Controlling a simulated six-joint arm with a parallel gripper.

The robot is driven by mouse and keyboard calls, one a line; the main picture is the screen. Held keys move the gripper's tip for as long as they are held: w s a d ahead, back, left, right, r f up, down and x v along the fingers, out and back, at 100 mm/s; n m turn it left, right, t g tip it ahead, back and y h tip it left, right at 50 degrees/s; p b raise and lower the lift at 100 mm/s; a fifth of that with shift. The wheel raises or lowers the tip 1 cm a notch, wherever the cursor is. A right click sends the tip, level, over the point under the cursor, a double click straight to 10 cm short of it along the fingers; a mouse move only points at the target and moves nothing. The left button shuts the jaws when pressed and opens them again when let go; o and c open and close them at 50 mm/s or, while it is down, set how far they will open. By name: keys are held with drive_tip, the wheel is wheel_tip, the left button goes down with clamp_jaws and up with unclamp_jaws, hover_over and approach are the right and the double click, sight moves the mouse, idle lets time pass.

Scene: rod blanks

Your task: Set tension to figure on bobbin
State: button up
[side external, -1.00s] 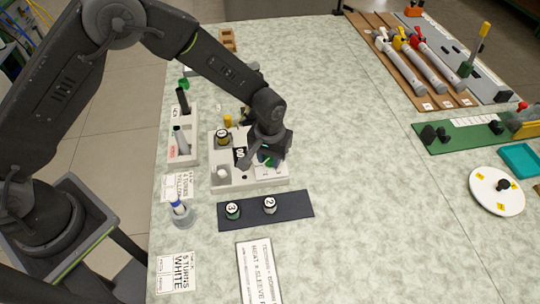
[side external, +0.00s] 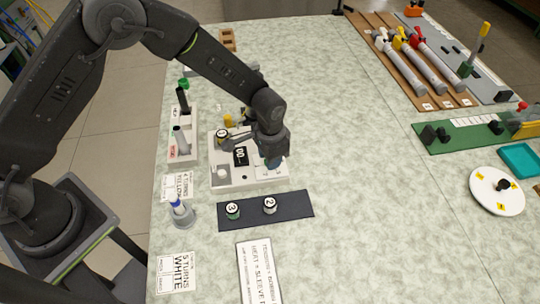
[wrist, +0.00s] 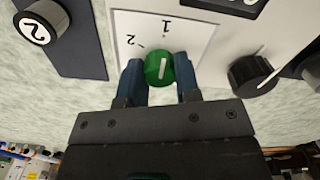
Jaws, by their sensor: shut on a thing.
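A green knob (wrist: 159,68) with a white line sits on a white dial card (wrist: 200,38) marked 1 and 2. The line points roughly at the 1. My gripper (wrist: 160,80) has its blue fingers on either side of the knob, shut on it. In the side view my gripper (side external: 273,163) is low over the right part of the white winder base (side external: 235,182), hiding the knob. A bobbin (side external: 222,136) sits at the base's back left; its figure is too small to read. The dark display (side external: 240,156) seems to read 00.
A dark mat (side external: 295,205) in front holds a bobbin marked 3 (side external: 232,210) and one marked 2 (side external: 269,205). A black knob (wrist: 255,75) is beside the dial. The table's middle right is clear.

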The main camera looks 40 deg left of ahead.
idle(0.4)
drive_tip(key=o, duration=0.9)
drive_tip(key=shift+r, duration=6.95)
